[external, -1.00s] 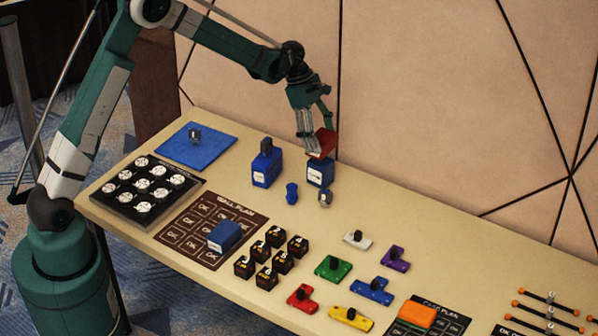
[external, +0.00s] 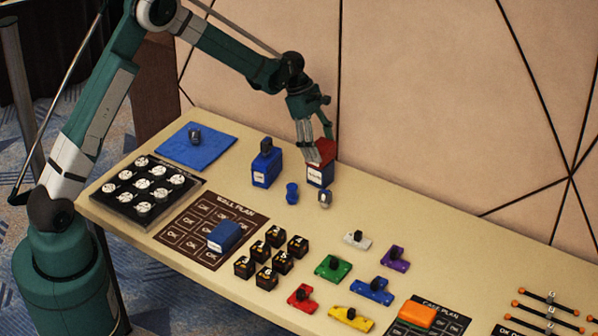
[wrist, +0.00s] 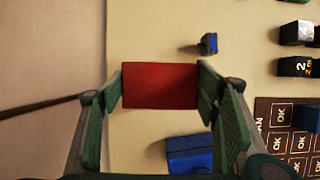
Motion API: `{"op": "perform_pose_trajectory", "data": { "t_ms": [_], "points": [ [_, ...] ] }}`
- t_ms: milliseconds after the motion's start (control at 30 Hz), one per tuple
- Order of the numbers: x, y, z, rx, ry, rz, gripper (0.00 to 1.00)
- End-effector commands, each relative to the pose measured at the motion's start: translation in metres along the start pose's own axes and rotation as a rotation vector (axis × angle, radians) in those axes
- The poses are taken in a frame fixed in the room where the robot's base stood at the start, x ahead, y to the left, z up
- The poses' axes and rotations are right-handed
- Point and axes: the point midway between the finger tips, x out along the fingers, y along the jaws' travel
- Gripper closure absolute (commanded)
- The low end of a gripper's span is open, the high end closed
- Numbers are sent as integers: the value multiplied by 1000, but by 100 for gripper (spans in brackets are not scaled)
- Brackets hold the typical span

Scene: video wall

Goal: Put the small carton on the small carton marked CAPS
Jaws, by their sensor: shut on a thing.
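The small red carton (external: 323,151) is held between the fingers of my gripper (external: 320,152). In the wrist view the red carton (wrist: 160,86) fills the gap, with a finger against each side. Directly below it in the external view is a small blue carton (external: 321,183) with a white label; the print is too small to read. The red carton is roughly level and looks to be on or just above the blue one; I cannot tell if they touch. The blue carton underneath is hidden in the wrist view.
A blue carton with a dark top (external: 266,168) stands to the left. The wall is close behind. Several black cubes and coloured pieces lie further forward.

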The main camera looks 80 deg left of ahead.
Motion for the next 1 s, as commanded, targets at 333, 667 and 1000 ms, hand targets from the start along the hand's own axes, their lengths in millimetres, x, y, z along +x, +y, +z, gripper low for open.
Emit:
{"op": "perform_pose_trajectory", "data": {
  "t_ms": [333,667,1000],
  "points": [
    [3,0,-1,0,0,0,25],
    [2,0,-1,0,0,0,25],
    [-15,0,0,0,0,0,25]
  ]
}}
